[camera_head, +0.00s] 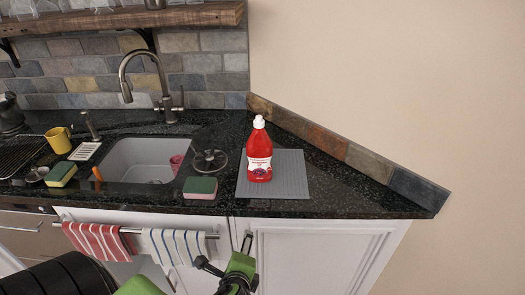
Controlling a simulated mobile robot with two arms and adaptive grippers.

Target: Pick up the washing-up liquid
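The washing-up liquid (259,155) is a red bottle with a white cap and a pale label. It stands upright on a grey ribbed mat (292,178) on the dark speckled counter. My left gripper (228,262), green and black, is low in the head view, in front of the white cabinet and below the counter edge. It is well apart from the bottle. Its fingers are small and partly hidden by its own body, so its opening is unclear. Nothing shows held in it. My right gripper is not in view.
Further left are the sink (138,158), tap (160,85), and yellow mug (59,139). Towels (175,246) hang below. Counter right of the mat is clear.

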